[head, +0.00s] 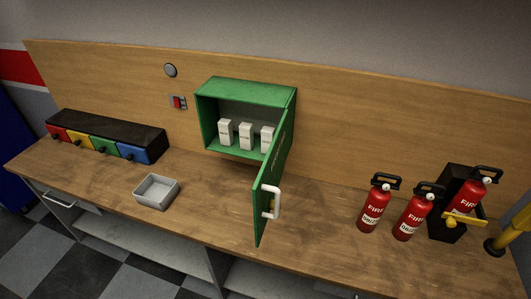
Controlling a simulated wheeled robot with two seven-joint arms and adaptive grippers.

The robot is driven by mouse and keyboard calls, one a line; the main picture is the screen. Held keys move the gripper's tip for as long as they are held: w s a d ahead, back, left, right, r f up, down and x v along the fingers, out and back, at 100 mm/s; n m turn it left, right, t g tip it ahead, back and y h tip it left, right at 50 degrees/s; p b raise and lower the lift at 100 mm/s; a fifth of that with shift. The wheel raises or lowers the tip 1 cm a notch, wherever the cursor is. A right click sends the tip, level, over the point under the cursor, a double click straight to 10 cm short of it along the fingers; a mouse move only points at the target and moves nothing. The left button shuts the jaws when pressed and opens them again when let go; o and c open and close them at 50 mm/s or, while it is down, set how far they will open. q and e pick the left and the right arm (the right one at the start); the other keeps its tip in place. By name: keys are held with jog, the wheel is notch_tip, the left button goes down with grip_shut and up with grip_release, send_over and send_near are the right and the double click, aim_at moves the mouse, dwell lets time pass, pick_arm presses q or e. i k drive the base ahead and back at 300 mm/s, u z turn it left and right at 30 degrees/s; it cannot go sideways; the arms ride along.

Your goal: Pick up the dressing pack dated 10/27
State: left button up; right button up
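A green wall cabinet (246,88) hangs on the wooden back panel with its green door (265,200) swung open toward me. Inside, three small white packs stand upright side by side: a left pack (225,132), a middle pack (246,136) and a right pack (266,139). The right pack is close to the door edge, which partly covers it. Each has small dark print on its front, too small to read, so I cannot tell which is dated 10/27. Neither of my grippers shows in the head view.
A grey tray (143,200) stands on the wooden bench (205,210). Left is a black box with coloured drawers (105,128). Right are fire extinguishers (374,205), one in a black holder (444,232). The open door, with a white handle (276,203), juts over the bench.

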aim_at(268, 134)
jog(key=u, duration=0.05)
jog(key=k, duration=0.1)
jog(key=u, duration=2.2)
jog(key=i, duration=3.15)
jog(key=z, duration=3.3)
jog(key=i, duration=0.55)
jog(key=z, duration=0.1)
